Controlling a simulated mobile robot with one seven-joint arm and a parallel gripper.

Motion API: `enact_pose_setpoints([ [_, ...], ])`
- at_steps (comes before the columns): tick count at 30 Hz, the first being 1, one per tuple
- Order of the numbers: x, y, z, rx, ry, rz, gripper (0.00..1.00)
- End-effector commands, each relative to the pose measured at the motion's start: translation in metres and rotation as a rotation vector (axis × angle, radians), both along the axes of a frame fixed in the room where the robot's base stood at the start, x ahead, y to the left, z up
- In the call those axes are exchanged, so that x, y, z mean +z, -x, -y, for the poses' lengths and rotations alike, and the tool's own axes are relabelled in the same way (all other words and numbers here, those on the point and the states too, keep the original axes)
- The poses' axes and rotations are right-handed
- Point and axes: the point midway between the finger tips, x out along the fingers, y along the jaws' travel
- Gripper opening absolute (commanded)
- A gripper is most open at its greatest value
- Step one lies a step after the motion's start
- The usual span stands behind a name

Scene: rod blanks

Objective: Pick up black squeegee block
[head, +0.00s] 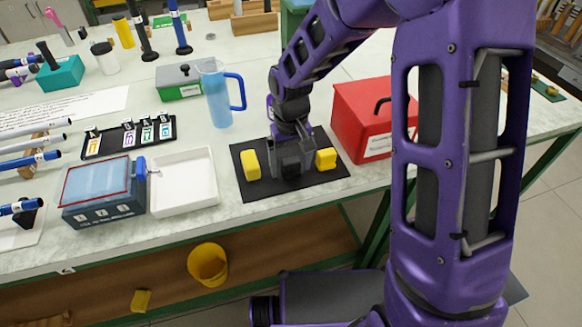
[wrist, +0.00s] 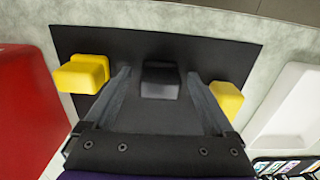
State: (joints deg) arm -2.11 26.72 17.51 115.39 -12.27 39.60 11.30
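The black squeegee block (wrist: 160,82) sits on the dark mat (wrist: 215,55), between two yellow blocks. In the head view the black block (head: 291,168) is partly covered by my gripper (head: 290,158), which points down over the mat. In the wrist view my gripper (wrist: 158,90) is open, one finger on each side of the black block, with a visible gap on both sides. How far the fingertips stand above the mat is hard to tell.
One yellow block (head: 251,165) lies left of my gripper and another yellow block (head: 326,159) lies close on its right. A red box (head: 357,121) stands behind right. A white tray (head: 183,182) is left of the mat, and a blue bottle (head: 217,97) stands behind.

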Motion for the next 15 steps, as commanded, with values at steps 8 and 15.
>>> enact_pose_setpoints([
  [8,0.0003,0.0001,0.0001,0.000,0.000,0.000,0.37],
  [15,0.0004,0.0000,0.0001,0.000,0.000,0.000,0.01],
])
